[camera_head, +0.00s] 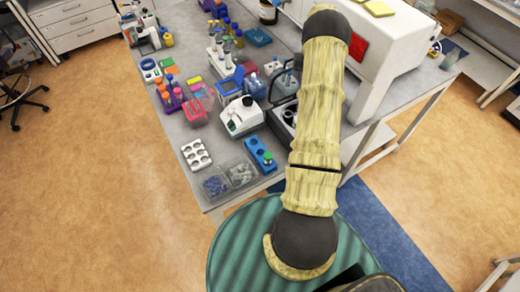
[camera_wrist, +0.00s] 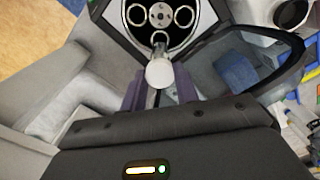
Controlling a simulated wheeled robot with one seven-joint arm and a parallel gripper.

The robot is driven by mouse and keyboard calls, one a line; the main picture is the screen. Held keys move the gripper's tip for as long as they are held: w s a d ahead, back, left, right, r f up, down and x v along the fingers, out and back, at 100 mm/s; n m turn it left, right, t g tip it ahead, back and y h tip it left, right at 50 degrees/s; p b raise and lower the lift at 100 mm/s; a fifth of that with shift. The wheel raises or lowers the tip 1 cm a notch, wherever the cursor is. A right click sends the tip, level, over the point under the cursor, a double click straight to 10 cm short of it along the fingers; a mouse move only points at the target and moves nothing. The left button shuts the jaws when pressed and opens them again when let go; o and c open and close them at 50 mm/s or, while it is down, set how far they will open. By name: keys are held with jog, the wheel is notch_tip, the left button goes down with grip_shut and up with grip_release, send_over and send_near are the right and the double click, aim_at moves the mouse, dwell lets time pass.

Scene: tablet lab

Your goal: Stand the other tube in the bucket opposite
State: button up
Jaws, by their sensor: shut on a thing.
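My gripper (camera_wrist: 160,88) is shut on a tube (camera_wrist: 160,73) with a pale round cap in the wrist view. The tube's body runs away from the camera, toward the rotor. The centrifuge rotor (camera_wrist: 160,14) shows at the top, with a round bucket (camera_wrist: 136,14) on its left and another (camera_wrist: 181,14) on its right. A smaller ring (camera_wrist: 160,37) lies close to the tube's far end; I cannot tell whether the tube is inside it. The open centrifuge (camera_head: 288,115) is partly behind my arm in the head view, and my gripper is hidden there.
The open dark-framed lid (camera_wrist: 245,65) stands right of my gripper. A blue rack (camera_head: 259,152) with a green-capped tube is near the bench's front edge. Nearby are a white holed rack (camera_head: 196,155), clear boxes (camera_head: 240,172) and a white device (camera_head: 241,117).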

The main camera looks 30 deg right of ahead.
jog(key=shift+f+b, duration=1.3)
jog(key=shift+f, duration=0.6)
jog(key=shift+f+b, duration=0.35)
jog(key=shift+f+b, duration=2.3)
jog(key=shift+f, duration=1.05)
jog(key=o, duration=0.9)
jog(key=shift+r, duration=0.1)
notch_tip(320, 180, up, 17)
jog(key=b, duration=0.5)
jog(key=shift+r, duration=0.1)
